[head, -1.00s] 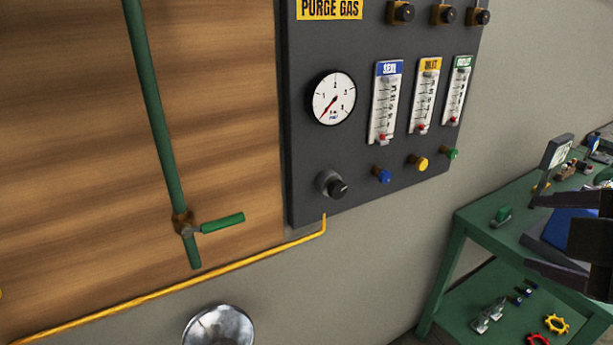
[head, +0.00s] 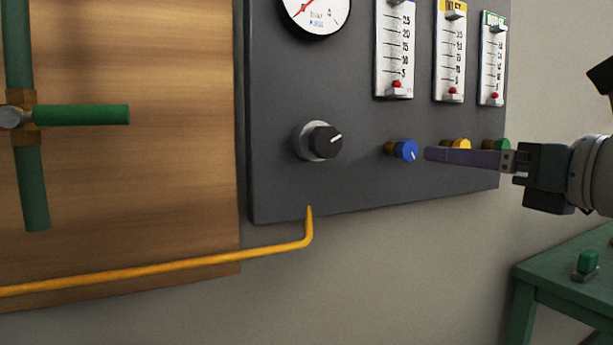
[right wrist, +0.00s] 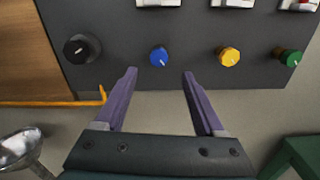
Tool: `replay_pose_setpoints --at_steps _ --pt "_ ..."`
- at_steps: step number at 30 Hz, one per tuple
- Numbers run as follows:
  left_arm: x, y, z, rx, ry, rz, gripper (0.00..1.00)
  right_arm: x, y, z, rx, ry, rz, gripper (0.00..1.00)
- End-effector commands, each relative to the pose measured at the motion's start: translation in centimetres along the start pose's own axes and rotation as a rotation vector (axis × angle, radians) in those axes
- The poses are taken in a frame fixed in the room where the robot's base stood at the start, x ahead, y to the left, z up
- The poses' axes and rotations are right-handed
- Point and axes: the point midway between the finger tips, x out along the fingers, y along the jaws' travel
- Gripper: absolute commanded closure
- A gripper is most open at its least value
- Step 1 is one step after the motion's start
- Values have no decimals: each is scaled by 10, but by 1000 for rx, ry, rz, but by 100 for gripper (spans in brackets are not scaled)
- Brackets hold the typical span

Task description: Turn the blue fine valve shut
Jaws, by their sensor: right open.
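The blue fine valve (head: 406,150) is a small knob with a white mark on the dark purge gas panel, below the left flow meter. In the right wrist view the blue valve (right wrist: 158,57) sits ahead of the fingertips, between their lines. My right gripper (head: 430,154) comes in from the right, with its purple fingers pointing left at the knob and a small gap left in the picture. In the right wrist view its fingers (right wrist: 159,72) are apart, with nothing between them. My left gripper is not in view.
The yellow knob (head: 461,145) and green knob (head: 497,145) are to the right, partly behind my right gripper. A black regulator knob (head: 325,142) is to the left. A yellow pipe (head: 200,271) runs below. A green table (head: 560,265) stands at lower right.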

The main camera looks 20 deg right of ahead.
Motion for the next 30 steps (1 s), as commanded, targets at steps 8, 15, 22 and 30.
replay_pose_setpoints --at_steps 8,15,22,30 --pt "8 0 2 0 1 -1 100 11 -4 0 4 -4 -13 29" --pt "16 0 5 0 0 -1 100 26 1 2 9 -7 1 29" --pt "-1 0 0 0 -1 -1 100 51 2 6 12 -5 0 29" --pt "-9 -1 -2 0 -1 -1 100 84 0 3 10 -3 -2 29"
